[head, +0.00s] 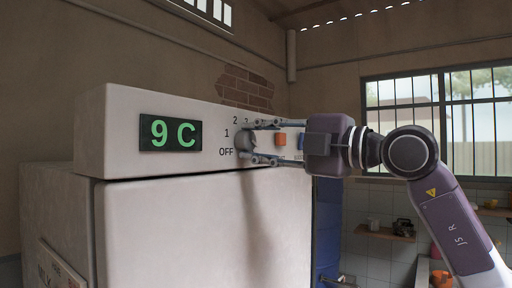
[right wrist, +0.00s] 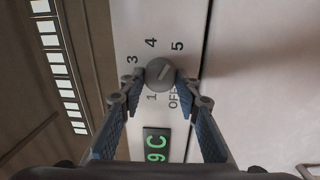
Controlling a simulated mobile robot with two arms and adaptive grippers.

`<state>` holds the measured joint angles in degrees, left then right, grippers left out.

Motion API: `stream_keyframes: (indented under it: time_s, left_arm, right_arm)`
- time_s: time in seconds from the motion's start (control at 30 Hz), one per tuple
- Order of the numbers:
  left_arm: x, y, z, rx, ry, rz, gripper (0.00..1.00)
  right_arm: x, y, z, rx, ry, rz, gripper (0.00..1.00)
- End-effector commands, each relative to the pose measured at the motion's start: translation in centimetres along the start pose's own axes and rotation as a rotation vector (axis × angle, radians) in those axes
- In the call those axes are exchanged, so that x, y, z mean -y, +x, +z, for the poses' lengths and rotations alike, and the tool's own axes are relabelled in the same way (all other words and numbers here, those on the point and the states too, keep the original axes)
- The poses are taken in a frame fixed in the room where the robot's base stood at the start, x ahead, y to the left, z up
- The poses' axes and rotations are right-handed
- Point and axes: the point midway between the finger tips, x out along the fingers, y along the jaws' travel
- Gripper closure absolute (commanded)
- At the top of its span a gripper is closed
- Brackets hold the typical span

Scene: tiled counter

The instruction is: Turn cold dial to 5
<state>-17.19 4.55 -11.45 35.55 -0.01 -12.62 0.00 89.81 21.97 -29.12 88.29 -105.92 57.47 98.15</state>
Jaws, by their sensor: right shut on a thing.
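The cold dial (head: 243,141) is a round grey knob on the front panel of a white appliance (head: 180,105). In the right wrist view the dial (right wrist: 159,73) has a pale slanted line across its face; I cannot tell which end is the pointer. Around it I read OFF, 1, 3, 4 and 5; the 2 shows in the head view. My right gripper (head: 257,142) comes in from the right and is shut on the dial, one finger above and one below. Its fingers also flank the dial in the right wrist view (right wrist: 159,82). My left gripper is out of view.
A display (head: 170,133) left of the dial reads 9 C in green. A barred window (head: 440,115) and a shelf with small items (head: 384,234) are on the wall behind.

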Motion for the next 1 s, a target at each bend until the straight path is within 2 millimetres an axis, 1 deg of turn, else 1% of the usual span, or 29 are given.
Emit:
stream_keyframes:
  time_s: [0.2, 0.57, 0.6, 0.73, 0.77, 1.0]
  left_arm:
    - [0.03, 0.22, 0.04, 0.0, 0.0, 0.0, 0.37]
    - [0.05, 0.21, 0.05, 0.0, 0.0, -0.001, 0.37]
    - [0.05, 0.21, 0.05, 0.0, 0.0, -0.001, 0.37]
    - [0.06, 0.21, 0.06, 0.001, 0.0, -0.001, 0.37]
    - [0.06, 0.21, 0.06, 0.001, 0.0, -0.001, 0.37]
    - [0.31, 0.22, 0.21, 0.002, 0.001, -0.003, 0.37]
  right_arm:
    - [-0.16, -0.07, 0.11, 0.005, 0.03, 0.003, 0.94]
    - [-0.15, -0.06, 0.1, 0.005, 0.034, 0.003, 0.94]
    - [-0.14, -0.06, 0.1, 0.004, 0.033, 0.003, 0.68]
    - [-0.11, -0.04, 0.07, 0.004, 0.033, 0.002, 0.53]
    - [-0.1, -0.04, 0.07, 0.004, 0.033, 0.002, 0.52]
    - [-0.03, -0.05, 0.03, 0.003, 0.032, 0.0, 0.52]
